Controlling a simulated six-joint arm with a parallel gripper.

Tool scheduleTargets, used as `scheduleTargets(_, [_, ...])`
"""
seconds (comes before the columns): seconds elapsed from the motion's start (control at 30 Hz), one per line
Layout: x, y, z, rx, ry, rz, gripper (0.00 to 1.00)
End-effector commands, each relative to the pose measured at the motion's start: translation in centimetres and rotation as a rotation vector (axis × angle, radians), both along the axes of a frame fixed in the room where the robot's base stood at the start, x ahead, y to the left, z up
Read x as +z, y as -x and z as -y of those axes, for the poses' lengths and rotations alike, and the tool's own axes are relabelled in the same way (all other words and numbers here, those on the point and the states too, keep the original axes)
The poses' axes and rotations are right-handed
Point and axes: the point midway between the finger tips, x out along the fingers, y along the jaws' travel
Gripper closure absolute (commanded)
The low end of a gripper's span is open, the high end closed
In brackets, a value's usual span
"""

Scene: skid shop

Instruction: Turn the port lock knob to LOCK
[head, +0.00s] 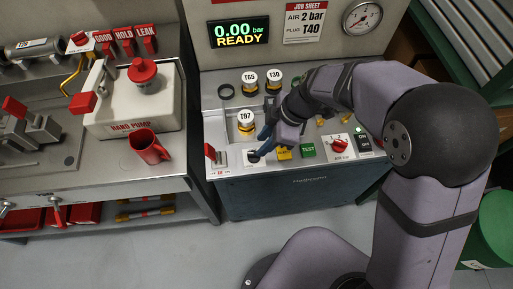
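A dark knob (254,156) on a white label plate sits at the front of the grey bench console, left of the yellow button. I take it to be the port lock knob, but its lettering is too small to read and its pointer direction cannot be made out. My gripper (264,138) reaches in from the right, with a blue fingertip just above and right of this knob. Whether it touches the knob is unclear. My wrist hides much of the fingers, so their opening does not show.
A plug marked T97 (246,122) stands close behind the knob; T65 (249,83) and T30 (274,84) stand further back. A red-handled lever (211,153) is to the left. A yellow button (284,153), green TEST button (308,150) and red selector (340,145) are to the right.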

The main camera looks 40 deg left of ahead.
Motion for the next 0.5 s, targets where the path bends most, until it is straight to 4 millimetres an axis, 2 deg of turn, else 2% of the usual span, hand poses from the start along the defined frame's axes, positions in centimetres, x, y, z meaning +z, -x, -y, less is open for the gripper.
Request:
scheduleTargets(0.3, [-3.7, 1.0, -1.2, 0.000, 0.003, -0.002, 0.71])
scheduleTargets(0.5, [-5.0, 1.2, -1.7, 0.000, 0.001, 0.000, 0.71])
